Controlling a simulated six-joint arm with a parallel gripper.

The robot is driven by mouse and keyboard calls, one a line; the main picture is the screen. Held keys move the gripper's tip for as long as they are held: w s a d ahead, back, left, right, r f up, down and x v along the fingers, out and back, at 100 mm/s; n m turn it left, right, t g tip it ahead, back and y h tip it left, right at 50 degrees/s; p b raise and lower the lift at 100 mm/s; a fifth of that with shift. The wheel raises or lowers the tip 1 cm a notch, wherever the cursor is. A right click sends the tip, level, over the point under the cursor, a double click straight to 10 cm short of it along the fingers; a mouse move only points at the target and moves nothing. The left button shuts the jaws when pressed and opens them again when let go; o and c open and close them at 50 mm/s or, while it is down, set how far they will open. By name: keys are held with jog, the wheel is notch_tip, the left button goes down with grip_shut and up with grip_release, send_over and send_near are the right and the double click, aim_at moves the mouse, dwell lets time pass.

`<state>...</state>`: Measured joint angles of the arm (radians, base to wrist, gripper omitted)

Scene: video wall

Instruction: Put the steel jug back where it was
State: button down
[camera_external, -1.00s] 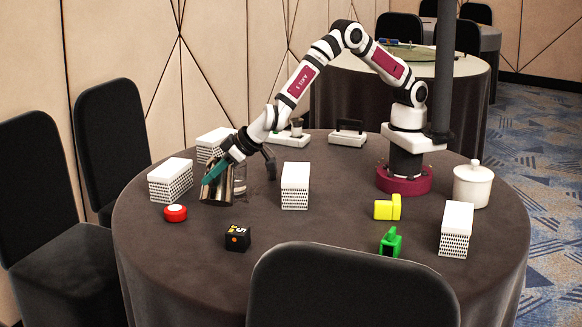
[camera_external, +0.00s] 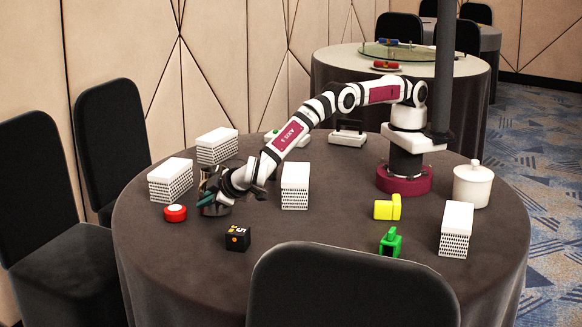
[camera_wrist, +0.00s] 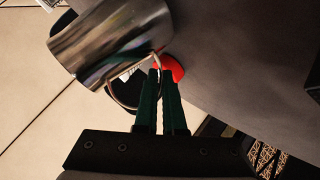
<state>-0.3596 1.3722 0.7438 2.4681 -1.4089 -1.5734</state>
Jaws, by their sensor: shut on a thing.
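The steel jug (camera_wrist: 110,40) is a shiny metal vessel with a thin loop handle, filling the upper left of the wrist view. My gripper (camera_wrist: 158,75) has its green fingers shut on the jug's handle. In the external view my gripper (camera_external: 207,197) is low over the left side of the round table, and the jug (camera_external: 215,210) is mostly hidden by it. I cannot tell whether the jug's base touches the table.
A red button (camera_external: 175,213) lies just left of the jug; a black cube (camera_external: 237,237) is in front. White patterned boxes stand left (camera_external: 170,180), behind (camera_external: 217,145) and right (camera_external: 295,185). The dark tablecloth (camera_external: 300,240) is clear toward the front middle.

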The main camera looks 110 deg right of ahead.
jog(key=s+a+r+n+t+y, duration=0.1)
jog(key=s+a+r+n+t, duration=0.25)
jog(key=s+a+r, duration=0.5)
jog(key=s+a+n+t+y, duration=0.25)
jog(key=s+a+n, duration=0.3)
jog(key=s, duration=0.55)
jog(key=shift+m+g+y, duration=0.25)
jog(key=shift+m+g, duration=0.25)
jog(key=a+f, duration=0.2)
jog(key=a, duration=0.1)
jog(key=a+f, duration=0.1)
jog(key=a, duration=0.3)
jog(key=s+a+f, duration=0.1)
jog(key=a+f, duration=0.1)
jog(key=a, duration=0.2)
jog(key=shift+s+f, duration=0.1)
jog(key=shift+f, duration=0.25)
notch_tip(320, 180, down, 4)
jog(key=c, duration=1.4)
grip_release()
jog(key=shift+f, duration=0.15)
jog(key=o, duration=0.4)
